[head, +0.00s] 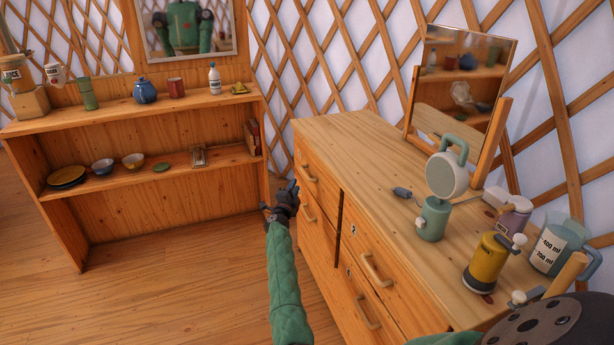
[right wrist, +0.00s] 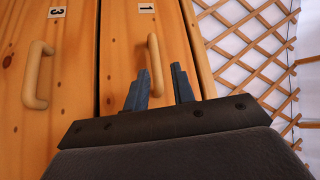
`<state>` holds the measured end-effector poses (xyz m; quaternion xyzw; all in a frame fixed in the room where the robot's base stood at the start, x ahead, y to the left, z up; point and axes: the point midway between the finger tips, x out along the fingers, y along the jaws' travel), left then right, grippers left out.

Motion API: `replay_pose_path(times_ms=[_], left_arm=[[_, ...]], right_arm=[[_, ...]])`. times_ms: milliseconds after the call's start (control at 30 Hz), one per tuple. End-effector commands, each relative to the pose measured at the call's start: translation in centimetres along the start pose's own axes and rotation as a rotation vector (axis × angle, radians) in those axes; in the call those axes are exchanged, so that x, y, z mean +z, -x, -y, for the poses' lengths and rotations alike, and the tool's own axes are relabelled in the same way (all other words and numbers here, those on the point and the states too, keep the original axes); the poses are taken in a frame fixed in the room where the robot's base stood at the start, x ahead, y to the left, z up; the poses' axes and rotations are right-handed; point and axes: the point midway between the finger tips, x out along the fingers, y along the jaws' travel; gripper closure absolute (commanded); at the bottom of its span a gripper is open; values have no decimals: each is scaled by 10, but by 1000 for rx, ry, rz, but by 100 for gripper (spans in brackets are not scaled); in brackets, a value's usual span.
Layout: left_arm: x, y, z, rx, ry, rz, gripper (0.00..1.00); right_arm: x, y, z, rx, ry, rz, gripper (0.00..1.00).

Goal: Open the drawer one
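Drawer one (right wrist: 123,55) is a wooden front with a number 1 label and a curved light wooden handle (right wrist: 155,65) in the right wrist view. It is the upper left drawer of the dresser (head: 345,130) in the head view, where its handle (head: 309,173) also shows. The drawer looks shut. My right gripper (head: 292,188) is in front of the dresser's left drawers. In the right wrist view its two blue-grey fingers (right wrist: 160,84) are apart, with the handle showing between them; contact cannot be told. My left gripper is not in view.
Drawer three's handle (right wrist: 38,75) is beside drawer one's. A mirror (head: 462,85), green lamp-like device (head: 434,218), yellow canister (head: 487,262) and measuring jug (head: 556,243) stand on the dresser. A shelf (head: 150,120) with crockery stands left; floor before it is clear.

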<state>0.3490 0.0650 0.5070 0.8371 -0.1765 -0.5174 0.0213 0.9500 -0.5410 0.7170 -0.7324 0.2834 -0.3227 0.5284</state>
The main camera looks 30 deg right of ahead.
Motion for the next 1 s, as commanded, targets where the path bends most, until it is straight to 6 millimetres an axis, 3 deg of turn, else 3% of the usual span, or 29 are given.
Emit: replay_pose_path(times_ms=[233,367,700,1000], left_arm=[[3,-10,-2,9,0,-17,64],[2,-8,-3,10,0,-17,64],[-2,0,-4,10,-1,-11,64],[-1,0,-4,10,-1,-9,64]], right_arm=[[-1,-14,-7,60,-75,-120,75],[-2,-23,-7,63,-79,-128,75],[-9,-69,-10,61,-78,-127,75],[-10,-89,-12,62,-78,-125,75]])
